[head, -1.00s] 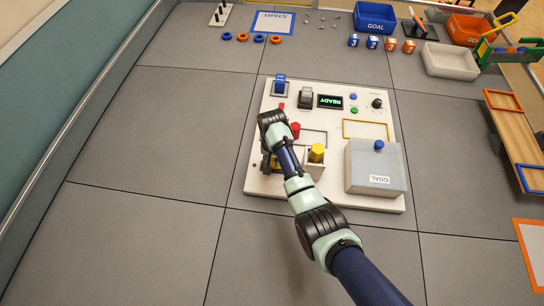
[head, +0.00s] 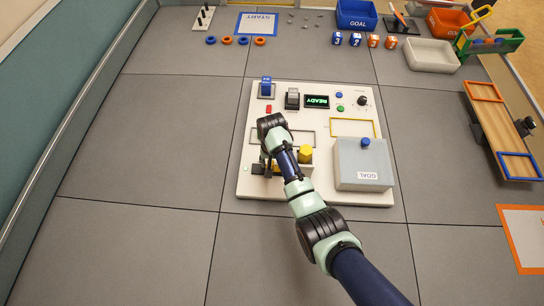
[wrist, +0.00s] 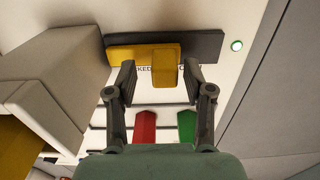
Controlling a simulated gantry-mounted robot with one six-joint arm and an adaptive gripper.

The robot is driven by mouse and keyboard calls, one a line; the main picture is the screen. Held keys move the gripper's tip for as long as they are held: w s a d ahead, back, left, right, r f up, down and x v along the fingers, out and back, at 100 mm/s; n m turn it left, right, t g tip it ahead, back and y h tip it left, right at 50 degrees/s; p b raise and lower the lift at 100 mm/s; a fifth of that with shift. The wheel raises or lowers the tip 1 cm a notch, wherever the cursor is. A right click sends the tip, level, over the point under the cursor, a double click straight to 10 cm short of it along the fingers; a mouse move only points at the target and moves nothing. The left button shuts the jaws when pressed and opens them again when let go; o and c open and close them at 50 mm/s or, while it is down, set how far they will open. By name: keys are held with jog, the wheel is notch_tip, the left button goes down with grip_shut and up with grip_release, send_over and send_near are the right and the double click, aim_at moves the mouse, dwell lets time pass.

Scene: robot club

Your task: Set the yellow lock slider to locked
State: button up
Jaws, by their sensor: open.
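The yellow lock slider (wrist: 165,72) shows in the wrist view as a yellow strip with a raised tab, set on a dark track (wrist: 205,45). Its strip lies toward the left of the track, and dark track is bare at the right. Part of a printed word ending in "KED" shows below it. My gripper (wrist: 159,68) is open, its two fingers on either side of the tab; the right finger is nearer to it. I cannot tell whether either finger touches it.
A pale box (wrist: 50,85) rises close beside the left finger; its yellow knob (head: 305,153) shows in the head view. A green light (wrist: 237,45) sits right of the track. A grey GOAL box (head: 362,165) stands at the panel's right. Floor left of the panel is clear.

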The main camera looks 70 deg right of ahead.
notch_tip(320, 180, up, 11)
jog(key=shift+r, duration=0.1)
dwell(0.7)
